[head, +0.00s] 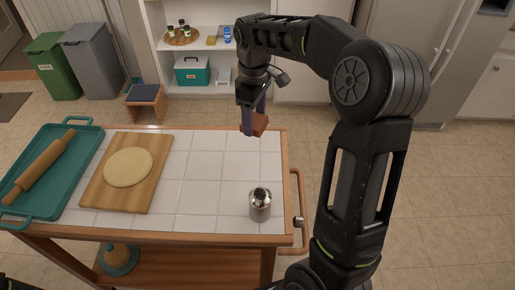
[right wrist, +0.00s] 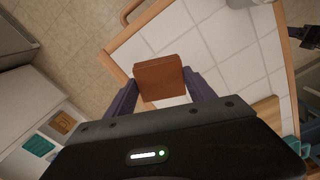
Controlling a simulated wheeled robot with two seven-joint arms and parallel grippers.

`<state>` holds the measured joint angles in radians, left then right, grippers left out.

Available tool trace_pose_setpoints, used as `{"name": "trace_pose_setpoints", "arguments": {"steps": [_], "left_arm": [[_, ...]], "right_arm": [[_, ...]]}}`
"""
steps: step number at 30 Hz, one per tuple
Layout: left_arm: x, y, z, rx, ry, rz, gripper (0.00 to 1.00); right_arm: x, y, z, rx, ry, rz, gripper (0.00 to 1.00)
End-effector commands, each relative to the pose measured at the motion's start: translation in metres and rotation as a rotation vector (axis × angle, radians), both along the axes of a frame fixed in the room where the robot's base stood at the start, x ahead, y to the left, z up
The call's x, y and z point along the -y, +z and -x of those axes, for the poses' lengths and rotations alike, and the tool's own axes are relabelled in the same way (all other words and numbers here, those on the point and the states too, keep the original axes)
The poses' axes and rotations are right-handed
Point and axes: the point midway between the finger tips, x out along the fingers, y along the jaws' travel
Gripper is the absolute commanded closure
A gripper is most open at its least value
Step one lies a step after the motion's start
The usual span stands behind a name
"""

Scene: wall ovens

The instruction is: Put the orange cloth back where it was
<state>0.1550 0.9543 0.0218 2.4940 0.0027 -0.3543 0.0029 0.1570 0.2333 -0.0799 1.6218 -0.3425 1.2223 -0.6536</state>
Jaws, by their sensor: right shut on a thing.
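The orange cloth (head: 260,125) looks like a small folded, brownish-orange block. My right gripper (head: 254,124) is shut on it, holding it near the far right corner of the tiled cart (head: 206,167). In the right wrist view the cloth (right wrist: 160,78) sits between the two fingers of the right gripper (right wrist: 162,84), over the cart's corner. A dark part at the right edge of that view (right wrist: 306,37) seems to be my left gripper; its jaws are unclear.
On the cart are a teal tray (head: 78,177) with a rolling pin (head: 40,163), a wooden board (head: 158,184) with dough (head: 128,167), and a metal canister (head: 260,205). White shelves (head: 200,45) stand behind, with a small stool (head: 146,99) nearby. The tiles between board and canister are clear.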

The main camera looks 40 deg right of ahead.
Motion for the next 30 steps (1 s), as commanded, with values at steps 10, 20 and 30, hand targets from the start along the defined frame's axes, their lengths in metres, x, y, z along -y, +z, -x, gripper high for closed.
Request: {"name": "trace_pose_setpoints", "arguments": {"steps": [10, 20, 30], "left_arm": [[0.0, 0.005, 0.0, -0.001, 0.0, 0.0, 0.39], [0.0, 0.008, 0.001, -0.003, 0.0, -0.002, 0.39], [0.0, 0.011, 0.001, -0.004, 0.0, -0.002, 0.39]], "right_arm": [[0.0, -0.032, 0.001, -0.006, 0.001, 0.0, 0.75], [0.001, -0.064, 0.0, 0.0, 0.001, 0.0, 0.75], [0.001, -0.078, 0.001, -0.004, 0.001, 0.0, 0.75]]}}
